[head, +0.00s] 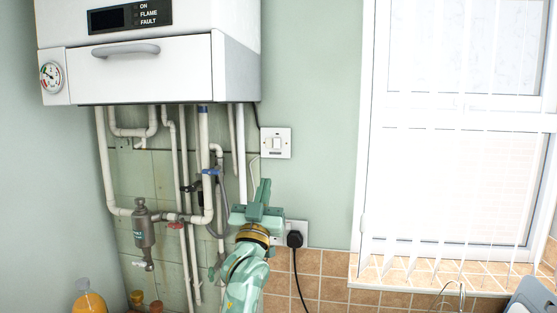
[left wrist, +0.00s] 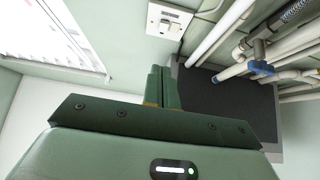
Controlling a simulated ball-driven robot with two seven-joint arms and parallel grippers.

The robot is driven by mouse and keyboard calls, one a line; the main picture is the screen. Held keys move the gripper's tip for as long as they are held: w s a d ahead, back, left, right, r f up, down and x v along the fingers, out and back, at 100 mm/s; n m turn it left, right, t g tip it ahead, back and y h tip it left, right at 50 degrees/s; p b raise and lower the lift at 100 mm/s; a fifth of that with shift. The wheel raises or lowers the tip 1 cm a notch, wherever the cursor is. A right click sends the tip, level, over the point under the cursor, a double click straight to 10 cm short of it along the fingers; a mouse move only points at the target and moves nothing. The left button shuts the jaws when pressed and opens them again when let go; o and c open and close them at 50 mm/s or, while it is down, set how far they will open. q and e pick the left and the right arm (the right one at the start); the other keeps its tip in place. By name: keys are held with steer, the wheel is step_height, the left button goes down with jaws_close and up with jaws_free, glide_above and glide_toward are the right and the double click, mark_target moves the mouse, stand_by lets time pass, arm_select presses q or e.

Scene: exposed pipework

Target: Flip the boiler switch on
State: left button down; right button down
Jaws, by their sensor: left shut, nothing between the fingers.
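The boiler switch (head: 275,143) is a white square wall plate with a rocker, on the green wall below and right of the white boiler (head: 150,62). It also shows in the left wrist view (left wrist: 167,22), beyond the fingertips. My left gripper (head: 262,186) is shut and empty, with its fingers pointing up below the switch plate and apart from it in the picture. Its closed fingers show in the left wrist view (left wrist: 158,85). The boiler's panel (head: 130,17) reads ON, FLAME and FAULT, and no lit lamp is clear. My right gripper is not in view.
Several white pipes (head: 241,150) with blue and red valves run down the wall left of the switch. A socket with a black plug (head: 294,239) sits behind and right of my gripper. A window with blinds (head: 455,140) is at the right. The wall around the switch is clear on the right.

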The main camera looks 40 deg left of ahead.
mark_target(277, 143)
arm_select(q)
steer(key=shift+s+r, duration=0.15)
steer(key=shift+r, duration=0.05)
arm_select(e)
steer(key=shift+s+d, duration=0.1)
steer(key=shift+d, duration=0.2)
